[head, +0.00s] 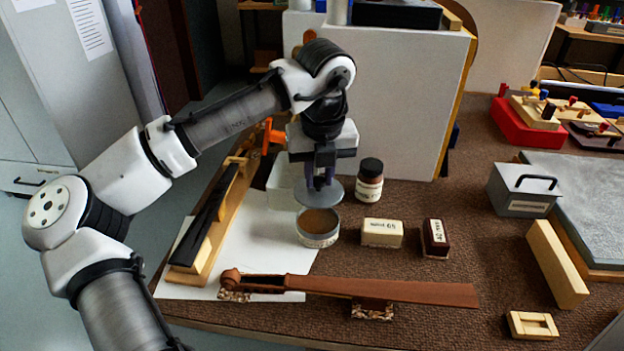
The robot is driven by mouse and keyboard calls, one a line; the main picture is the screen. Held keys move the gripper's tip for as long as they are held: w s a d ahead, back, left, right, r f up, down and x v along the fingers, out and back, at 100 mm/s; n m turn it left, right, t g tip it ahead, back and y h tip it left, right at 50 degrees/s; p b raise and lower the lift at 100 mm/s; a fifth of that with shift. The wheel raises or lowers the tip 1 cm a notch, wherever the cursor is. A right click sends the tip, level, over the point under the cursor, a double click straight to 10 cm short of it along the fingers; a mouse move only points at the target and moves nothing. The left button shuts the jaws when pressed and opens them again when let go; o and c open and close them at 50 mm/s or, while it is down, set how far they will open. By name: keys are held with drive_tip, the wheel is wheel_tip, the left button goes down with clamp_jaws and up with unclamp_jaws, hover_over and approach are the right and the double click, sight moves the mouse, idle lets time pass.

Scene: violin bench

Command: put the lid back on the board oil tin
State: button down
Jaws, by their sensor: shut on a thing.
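The board oil tin (318,238) is a round, light-coloured, open container with brown contents. It stands upright on the bench, partly over the white sheet. My gripper (320,183) points down above the tin, shut on a round grey lid (318,193). The lid is held roughly level, above the tin's far rim in the picture. A narrow gap seems to show between lid and tin, but I cannot tell exactly how high the lid is.
A dark-capped bottle (370,181), a cream block (382,233) and a dark brown block (435,238) stand right of the tin. A violin neck (350,288) lies in front on supports. A white panel (405,100) rises behind.

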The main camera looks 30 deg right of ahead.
sight(319, 192)
drive_tip(key=shift+f+b, duration=2.25)
drive_tip(key=shift+b, duration=0.5)
drive_tip(key=shift+f, duration=0.85)
drive_tip(key=shift+p, duration=1.1)
drive_tip(key=shift+f+p, duration=0.15)
drive_tip(key=shift+p, duration=0.7)
drive_tip(key=c, duration=0.7)
unclamp_jaws()
drive_tip(key=shift+r+p, duration=3.5)
drive_tip(key=shift+p, duration=0.2)
